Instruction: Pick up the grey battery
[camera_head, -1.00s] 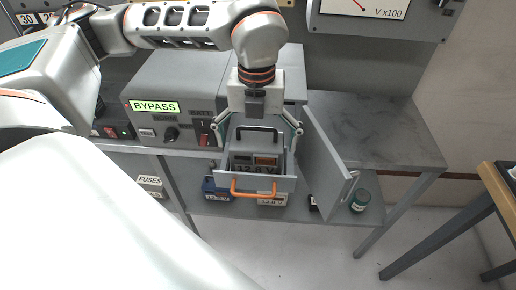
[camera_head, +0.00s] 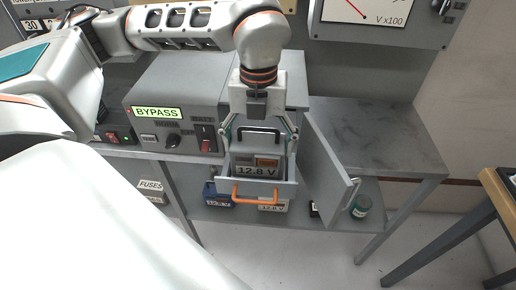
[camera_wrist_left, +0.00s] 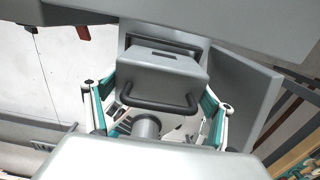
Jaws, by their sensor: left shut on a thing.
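The grey battery (camera_head: 258,162) has a black carry handle and a display reading 12.8 V. It stands upright in an open grey drawer (camera_head: 284,188) with an orange handle, its display showing above the drawer's front. My left gripper (camera_head: 258,146) comes down from above and is shut on the battery, one finger at each side. In the left wrist view the battery (camera_wrist_left: 160,72) and its black handle show between the gripper fingers (camera_wrist_left: 158,112). The battery's lower part is hidden by the drawer front. My right gripper is not in view.
An open grey door (camera_head: 325,165) stands right of the drawer. The BYPASS cabinet (camera_head: 185,85) is at the left. A blue battery (camera_head: 213,195), a white battery (camera_head: 273,206) and a teal jar (camera_head: 361,206) are on the lower shelf. The tabletop (camera_head: 375,140) at right is clear.

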